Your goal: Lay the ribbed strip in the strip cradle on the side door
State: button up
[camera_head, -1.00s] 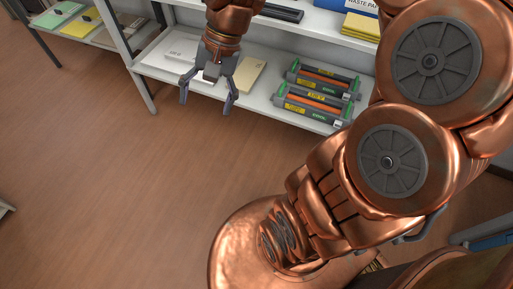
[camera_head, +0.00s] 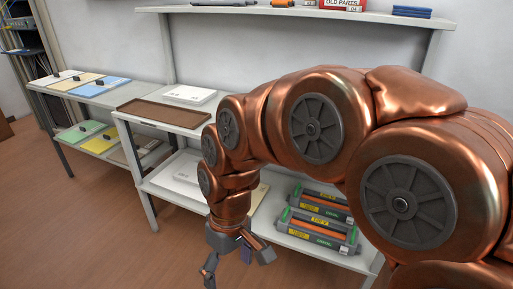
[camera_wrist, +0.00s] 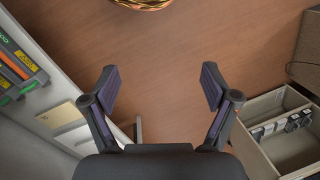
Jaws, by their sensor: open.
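My gripper (camera_head: 234,268) hangs low in front of the shelf unit in the head view, with its fingers pointing down. In the wrist view my gripper (camera_wrist: 160,82) is open and empty, with bare brown floor between and beyond its fingers. I cannot make out the ribbed strip, the strip cradle or the side door in either view. My arm hides part of the shelves.
Toner cartridges (camera_head: 318,222) lie on the lower shelf; they also show in the wrist view (camera_wrist: 18,65). A brown tray (camera_head: 140,113) sits on the upper surface. A low table (camera_head: 110,98) holds coloured pads. An open divided bin (camera_wrist: 268,108) holds small dark items.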

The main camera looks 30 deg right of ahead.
jog(key=w+d+r+n+t+y+p, duration=0.1)
jog(key=w+d+r+t, duration=0.15)
jog(key=w, duration=0.45)
jog(key=w+d+r+n+t+y+p, duration=0.1)
jog(key=w+d+r+n+y, duration=0.2)
jog(key=w, duration=0.4)
jog(key=w+d+r+t+p, duration=0.1)
jog(key=w+d+r, duration=0.25)
jog(key=w, duration=0.45)
jog(key=w+d+t+p, duration=0.1)
jog(key=w+d, duration=0.1)
jog(key=d, duration=0.5)
jog(key=w+d+t+p, duration=0.1)
jog(key=w+d+t, duration=0.1)
jog(key=d, duration=0.6)
jog(key=w+d+t, duration=0.1)
jog(key=w+d, duration=0.1)
jog(key=d, duration=0.6)
jog(key=shift+d+r+t+h+p, duration=0.25)
jog(key=shift+r+t+h+p, duration=0.1)
jog(key=shift+h+p, duration=0.05)
jog(key=shift+w+d+f, duration=0.1)
jog(key=shift+f, duration=0.1)
jog(key=shift+x, duration=1.15)
jog(key=shift+d+p+x, duration=0.2)
jog(key=shift+p+x, duration=0.2)
jog(key=shift+x, duration=2.2)
jog(key=shift+f, duration=0.1)
